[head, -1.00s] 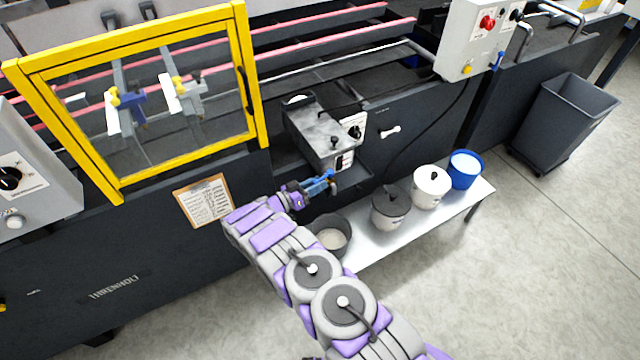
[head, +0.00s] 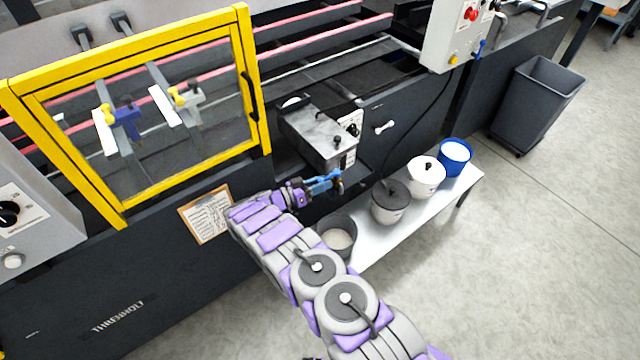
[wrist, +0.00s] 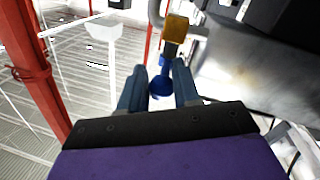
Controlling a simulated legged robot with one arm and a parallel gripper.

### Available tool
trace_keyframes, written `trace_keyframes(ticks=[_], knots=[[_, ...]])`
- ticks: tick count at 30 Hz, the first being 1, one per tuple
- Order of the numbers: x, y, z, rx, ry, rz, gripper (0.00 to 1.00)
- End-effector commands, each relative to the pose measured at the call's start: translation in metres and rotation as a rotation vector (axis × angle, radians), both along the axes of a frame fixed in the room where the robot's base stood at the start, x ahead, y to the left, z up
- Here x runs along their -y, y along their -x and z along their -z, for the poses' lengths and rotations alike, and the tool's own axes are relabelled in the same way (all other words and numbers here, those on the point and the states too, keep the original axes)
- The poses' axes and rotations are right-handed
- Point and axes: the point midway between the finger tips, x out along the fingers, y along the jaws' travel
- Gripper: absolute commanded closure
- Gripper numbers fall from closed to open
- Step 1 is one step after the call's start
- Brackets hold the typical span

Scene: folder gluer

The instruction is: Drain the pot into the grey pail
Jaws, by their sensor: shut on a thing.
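The pot is a grey metal box (head: 322,135) with a lid and a dark knob, set in the machine's side. My gripper (head: 338,181) is at the pot's lower front. In the wrist view my gripper (wrist: 160,78) is shut on a blue valve handle (wrist: 162,88), which hangs below a brass-coloured valve body (wrist: 176,28) on a metal pipe. An open dark grey pail (head: 350,222) with pale contents (head: 338,239) stands on the bench below, partly behind my arm. I cannot see any stream from the valve.
A yellow-framed guard (head: 258,100) and a clipboard (head: 206,214) are left. A bin (head: 535,105) stands right.

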Motion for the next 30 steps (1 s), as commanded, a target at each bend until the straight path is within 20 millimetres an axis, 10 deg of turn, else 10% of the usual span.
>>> trace_keyframes(ticks=[1,2,7,17,30], knots=[[-0.001,-0.002,-0.001,0.003,-0.001,-0.004,1.00],[-0.001,-0.002,-0.001,0.002,0.000,-0.004,0.65],[-0.001,-0.001,-0.001,0.002,0.001,-0.002,0.50],[-0.006,0.002,-0.001,0.002,0.001,-0.002,0.50],[-0.078,0.035,0.001,0.002,0.001,-0.002,0.50]])
